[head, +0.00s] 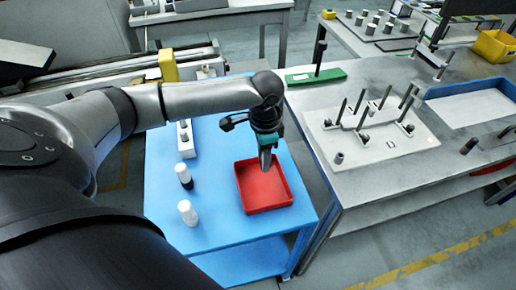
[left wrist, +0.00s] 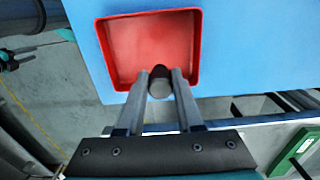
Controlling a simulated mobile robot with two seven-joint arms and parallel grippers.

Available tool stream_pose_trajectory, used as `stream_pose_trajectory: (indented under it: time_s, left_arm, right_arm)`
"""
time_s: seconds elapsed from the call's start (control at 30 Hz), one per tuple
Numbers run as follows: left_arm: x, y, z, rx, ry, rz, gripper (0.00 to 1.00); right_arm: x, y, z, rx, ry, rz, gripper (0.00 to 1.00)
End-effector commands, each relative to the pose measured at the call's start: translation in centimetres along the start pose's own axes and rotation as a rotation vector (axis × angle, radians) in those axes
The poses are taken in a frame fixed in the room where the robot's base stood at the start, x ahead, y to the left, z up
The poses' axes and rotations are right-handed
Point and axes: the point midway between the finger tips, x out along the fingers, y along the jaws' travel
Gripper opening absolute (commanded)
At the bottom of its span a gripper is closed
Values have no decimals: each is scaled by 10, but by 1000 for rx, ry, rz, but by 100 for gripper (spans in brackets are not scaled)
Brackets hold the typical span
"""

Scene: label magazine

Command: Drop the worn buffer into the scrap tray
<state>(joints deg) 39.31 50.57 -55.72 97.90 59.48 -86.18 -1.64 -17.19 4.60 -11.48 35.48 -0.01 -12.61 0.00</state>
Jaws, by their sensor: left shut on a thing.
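The red scrap tray (head: 281,203) lies on the blue cart top, and no item shows inside it. In the left wrist view, my left gripper (left wrist: 160,78) is shut on a small cylinder with a dark end and a grey end, the worn buffer (left wrist: 159,88). The buffer is seen against the near edge of the tray (left wrist: 150,40) there. In the head view the fingers and arm hide most of the buffer. My right gripper is not in view.
Two white-topped cylinders (head: 187,213) stand on the blue cart (head: 225,232), left of the tray, near a white block (head: 184,140). The grey table (head: 345,190) at right carries a pale plate with several upright pins (head: 370,145) and a blue tray (head: 475,108).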

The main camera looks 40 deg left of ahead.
Motion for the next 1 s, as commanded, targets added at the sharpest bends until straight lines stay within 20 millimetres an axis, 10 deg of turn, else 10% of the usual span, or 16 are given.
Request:
stream_pose_trajectory:
  time_s: [0.17,0.2,0.5,1.0]
  left_arm:
    - [-1,0,0,0,1,0,0]
    - [-1,0,0,0,1,0,38]
    - [-1,0,0,0,1,0,70]
    - [-34,0,-1,2,5,-2,70]
  right_arm:
    - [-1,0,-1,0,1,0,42]
    - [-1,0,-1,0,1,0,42]
    - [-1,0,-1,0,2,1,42]
    - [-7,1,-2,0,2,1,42]
